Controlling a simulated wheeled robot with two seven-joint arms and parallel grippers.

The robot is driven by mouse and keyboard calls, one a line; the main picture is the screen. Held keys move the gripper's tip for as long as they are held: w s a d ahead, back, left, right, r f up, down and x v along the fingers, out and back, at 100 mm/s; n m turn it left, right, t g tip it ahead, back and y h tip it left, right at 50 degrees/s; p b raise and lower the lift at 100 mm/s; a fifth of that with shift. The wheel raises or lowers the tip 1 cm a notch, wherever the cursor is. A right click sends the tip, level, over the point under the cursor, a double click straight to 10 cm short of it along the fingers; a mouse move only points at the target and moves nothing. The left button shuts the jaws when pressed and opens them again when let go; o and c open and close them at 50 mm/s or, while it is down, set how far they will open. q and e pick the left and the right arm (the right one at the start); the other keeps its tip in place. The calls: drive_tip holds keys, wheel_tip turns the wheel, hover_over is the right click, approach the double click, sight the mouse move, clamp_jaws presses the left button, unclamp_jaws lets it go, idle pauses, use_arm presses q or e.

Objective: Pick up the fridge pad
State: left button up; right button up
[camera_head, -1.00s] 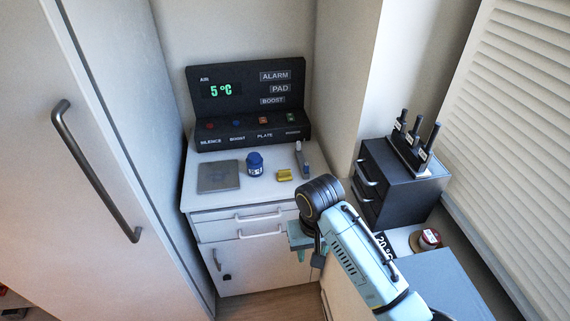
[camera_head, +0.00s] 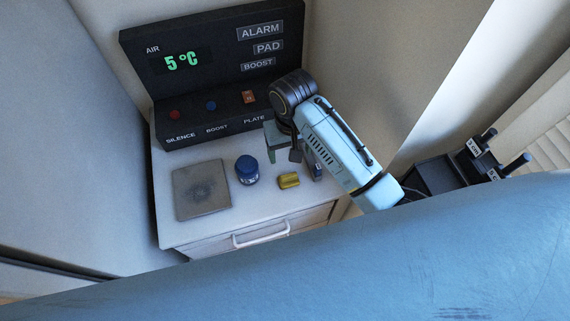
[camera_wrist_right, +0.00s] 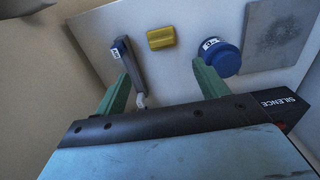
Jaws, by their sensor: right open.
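No object is plainly marked as the fridge pad. On the white cabinet top lie a flat grey square plate (camera_head: 201,190) with a dark smudge, a blue-lidded jar (camera_head: 247,170), a small yellow block (camera_head: 288,180) and a slim grey labelled piece (camera_head: 317,171), partly hidden by my right arm. My right gripper (camera_head: 283,152) is open and empty above the cabinet's right part. In the right wrist view its green fingers (camera_wrist_right: 162,85) point toward the slim grey piece (camera_wrist_right: 128,65), the yellow block (camera_wrist_right: 161,38) and the blue jar (camera_wrist_right: 222,57). My left gripper is out of view.
A black panel (camera_head: 205,75) reading 5 °C, with ALARM, PAD and BOOST signs and several buttons, stands behind the cabinet top (camera_head: 215,232). A dark unit with black handles (camera_head: 475,150) stands at right. A wall closes the right side.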

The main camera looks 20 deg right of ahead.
hover_over(289, 175)
drive_tip(key=f, duration=0.6)
drive_tip(key=shift+d+f, duration=0.1)
drive_tip(key=shift+d, duration=0.1)
drive_tip(key=shift+f, duration=0.9)
drive_tip(key=f, duration=0.3)
drive_tip(key=shift+a+f, duration=0.1)
drive_tip(key=shift+a, duration=0.15)
drive_tip(key=shift+f, duration=0.65)
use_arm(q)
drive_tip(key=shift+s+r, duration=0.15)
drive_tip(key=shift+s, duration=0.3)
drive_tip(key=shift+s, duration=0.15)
use_arm(e)
drive_tip(key=c, duration=1.1)
drive_tip(key=shift+o, duration=0.2)
